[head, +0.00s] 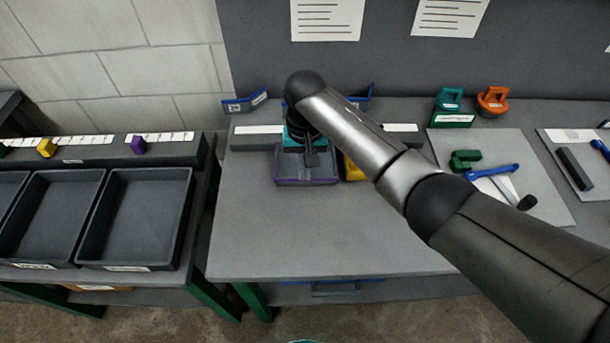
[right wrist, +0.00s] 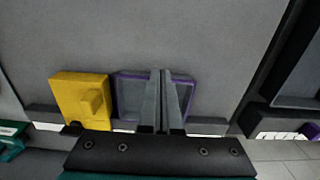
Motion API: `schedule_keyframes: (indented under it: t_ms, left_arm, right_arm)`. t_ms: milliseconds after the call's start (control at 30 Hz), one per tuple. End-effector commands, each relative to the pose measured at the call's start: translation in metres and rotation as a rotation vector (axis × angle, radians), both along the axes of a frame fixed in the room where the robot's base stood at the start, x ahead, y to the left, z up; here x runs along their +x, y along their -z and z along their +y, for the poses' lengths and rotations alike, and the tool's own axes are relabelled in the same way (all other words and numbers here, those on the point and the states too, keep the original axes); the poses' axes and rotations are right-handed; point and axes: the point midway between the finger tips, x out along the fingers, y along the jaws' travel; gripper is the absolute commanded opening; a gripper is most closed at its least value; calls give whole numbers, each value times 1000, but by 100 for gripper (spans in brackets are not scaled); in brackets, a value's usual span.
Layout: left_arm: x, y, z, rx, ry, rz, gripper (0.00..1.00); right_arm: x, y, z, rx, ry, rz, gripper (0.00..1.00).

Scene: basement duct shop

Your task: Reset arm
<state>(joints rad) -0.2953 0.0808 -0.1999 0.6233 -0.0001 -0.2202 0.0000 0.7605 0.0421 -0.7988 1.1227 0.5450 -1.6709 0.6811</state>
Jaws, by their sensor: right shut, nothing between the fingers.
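My right arm reaches in from the lower right of the head view and ends over the middle of the grey workbench (head: 230,235). My right gripper (head: 312,163) points down above a shallow purple-edged tray (head: 290,181). In the right wrist view the fingers of my right gripper (right wrist: 165,75) are together and empty, in front of the purple-edged tray (right wrist: 129,97). A yellow piece with a raised grip (right wrist: 67,96) sits beside the tray; in the head view my arm mostly hides this yellow piece (head: 353,171). My left gripper is not in view.
Dark bins (head: 134,260) stand on a separate bench at left, with a purple block (head: 138,145) behind. Green (head: 449,101) and orange (head: 492,101) handled pieces stand at the back right. A pale board (head: 555,197) holds tools. The bench's front left is clear.

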Motion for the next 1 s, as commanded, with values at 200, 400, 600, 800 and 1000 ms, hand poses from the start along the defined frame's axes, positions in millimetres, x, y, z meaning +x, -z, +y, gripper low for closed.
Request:
schedule_keyframes:
  t_ms: [200,400,600,800,1000]
  left_arm:
    - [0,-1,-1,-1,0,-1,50]
    - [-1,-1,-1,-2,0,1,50]
    - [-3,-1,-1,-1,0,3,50]
    - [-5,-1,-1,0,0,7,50]
    - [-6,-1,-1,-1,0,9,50]
  right_arm:
    - [0,-6,-1,-1,2,0,0]
    - [-5,-2,2,12,-11,1,0]
    - [-41,19,14,101,-87,-12,0]
    - [-85,34,12,195,-147,-68,0]
    - [-127,38,-12,229,-162,-141,0]
